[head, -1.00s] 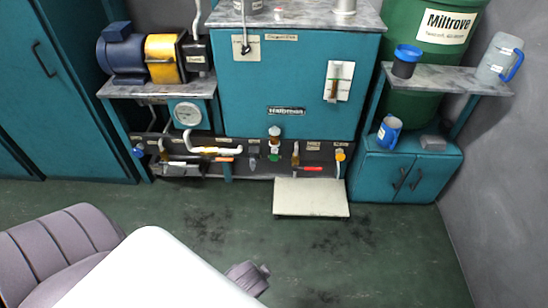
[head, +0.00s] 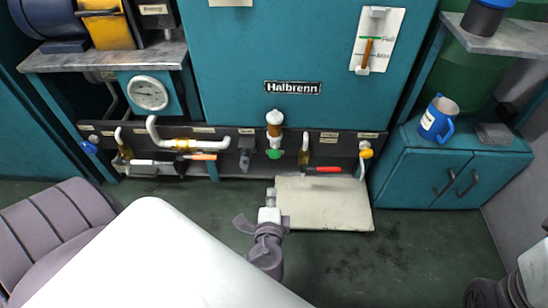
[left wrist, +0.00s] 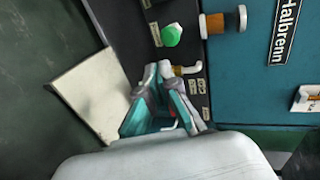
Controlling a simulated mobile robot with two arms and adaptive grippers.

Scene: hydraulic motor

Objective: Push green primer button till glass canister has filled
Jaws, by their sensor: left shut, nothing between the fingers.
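The green primer button (head: 275,154) sits low on the dark panel below the teal tank, and it also shows in the left wrist view (left wrist: 171,35). The small glass canister (head: 274,124) is just above it, with white ends. In the left wrist view the canister (left wrist: 215,22) looks brown in the part nearer the button and darker beyond; its exact level is hard to tell. My left gripper (head: 270,191) is shut and empty, below and in front of the button, apart from it. My right gripper is out of view; only part of my right arm shows at lower right.
A pale plate (head: 325,203) juts out below the panel. A red-handled valve (head: 322,169), a yellow knob (head: 366,154) and white piping (head: 185,142) flank the button. A teal cabinet (head: 440,172) with a blue jug (head: 438,118) stands at right. The floor in front is clear.

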